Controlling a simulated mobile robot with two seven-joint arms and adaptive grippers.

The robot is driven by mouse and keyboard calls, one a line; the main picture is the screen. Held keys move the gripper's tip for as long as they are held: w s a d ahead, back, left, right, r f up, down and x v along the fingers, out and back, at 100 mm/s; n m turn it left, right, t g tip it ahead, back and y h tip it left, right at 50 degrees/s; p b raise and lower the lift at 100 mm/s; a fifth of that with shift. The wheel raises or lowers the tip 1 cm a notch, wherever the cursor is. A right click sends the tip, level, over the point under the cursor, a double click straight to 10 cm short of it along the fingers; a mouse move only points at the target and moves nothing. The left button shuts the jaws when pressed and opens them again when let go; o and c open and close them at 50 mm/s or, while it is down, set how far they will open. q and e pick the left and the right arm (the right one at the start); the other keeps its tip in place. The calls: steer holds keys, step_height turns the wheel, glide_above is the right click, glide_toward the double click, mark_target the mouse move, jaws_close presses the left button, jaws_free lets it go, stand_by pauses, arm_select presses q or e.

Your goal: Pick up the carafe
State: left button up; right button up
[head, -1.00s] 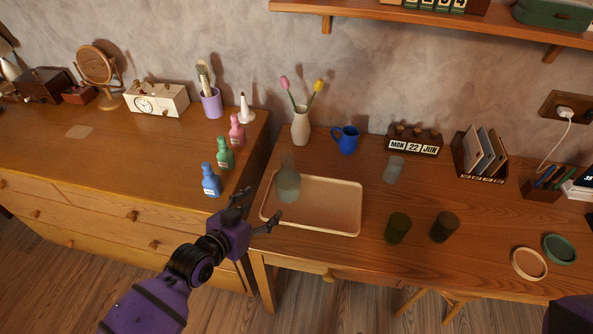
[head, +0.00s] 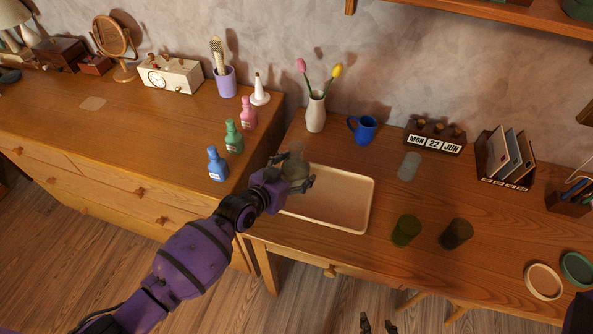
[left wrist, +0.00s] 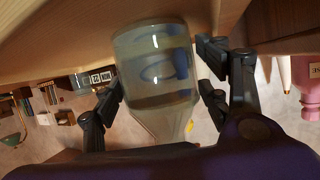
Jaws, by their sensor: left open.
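The carafe (head: 296,168) is a see-through grey-green glass vessel standing at the left end of the wooden tray (head: 345,224). My left gripper (head: 294,174) is open, with its fingers on either side of the carafe. In the left wrist view the carafe (left wrist: 155,75) appears upside down between the two black fingers (left wrist: 160,100), with visible gaps at both sides. My right gripper (head: 379,325) shows only its black fingertips at the bottom edge, spread apart and empty.
Blue, green and pink bottles (head: 234,137) stand on the dresser to the left. The tray's right part is empty.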

arm_select(q)
steer(key=shift+w+d+f, duration=0.15)
steer(key=shift+f, duration=0.05)
steer(key=c, duration=1.5)
steer(key=shift+r, duration=0.15)
steer(key=shift+c, duration=0.3)
steer(key=shift+r, duration=0.1)
steer(key=shift+r, duration=1.05)
steer(key=s+r, duration=0.1)
steer(key=r, duration=0.1)
steer(key=s+a+r, duration=0.1)
steer(key=s+r, duration=0.1)
steer(key=s+r+p, duration=0.1)
steer(key=r, duration=0.1)
steer(key=shift+s+a+r, duration=0.15)
steer(key=shift+a+r, duration=0.05)
steer(key=shift+r, duration=0.05)
glide_toward(298, 159)
steer(key=shift+s+d+r, duration=0.15)
steer(key=shift+s+r, duration=0.1)
steer(key=shift+s, duration=0.4)
steer(key=shift+s+d+r, duration=0.15)
steer(key=shift+s+r, duration=0.1)
steer(key=shift+s, duration=0.4)
steer(key=shift+s+d+r, duration=0.2)
steer(key=shift+s+r, duration=0.1)
steer(key=shift+s, duration=0.35)
